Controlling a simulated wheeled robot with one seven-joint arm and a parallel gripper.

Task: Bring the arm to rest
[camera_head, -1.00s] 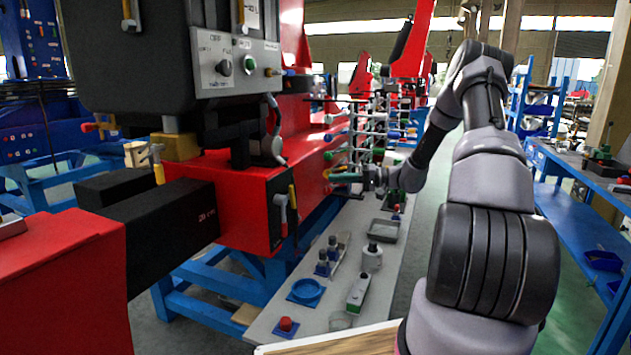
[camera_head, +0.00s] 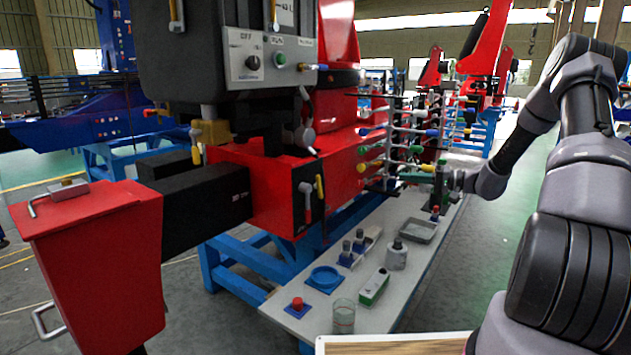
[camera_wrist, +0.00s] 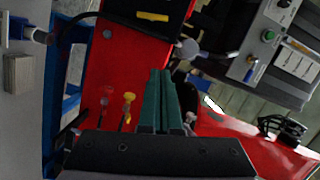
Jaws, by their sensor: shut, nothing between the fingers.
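My arm reaches forward along the right side of the head view. My gripper (camera_head: 412,178) is at its far end, beside the rows of coloured levers on the red machine, and it looks small there. I cannot tell whether it touches a lever. In the wrist view the two green fingers (camera_wrist: 160,76) lie side by side, shut with nothing between them. They point at the red machine body (camera_wrist: 130,60), with a yellow lever (camera_wrist: 128,105) left of them.
A light workbench (camera_head: 405,290) below the arm holds a blue dish (camera_head: 325,278), a red button (camera_head: 298,304), a glass beaker (camera_head: 344,316) and a grey tray (camera_head: 417,230). The control panel (camera_head: 262,58) hangs at upper left. A red box (camera_head: 95,260) stands at front left. Floor at right is clear.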

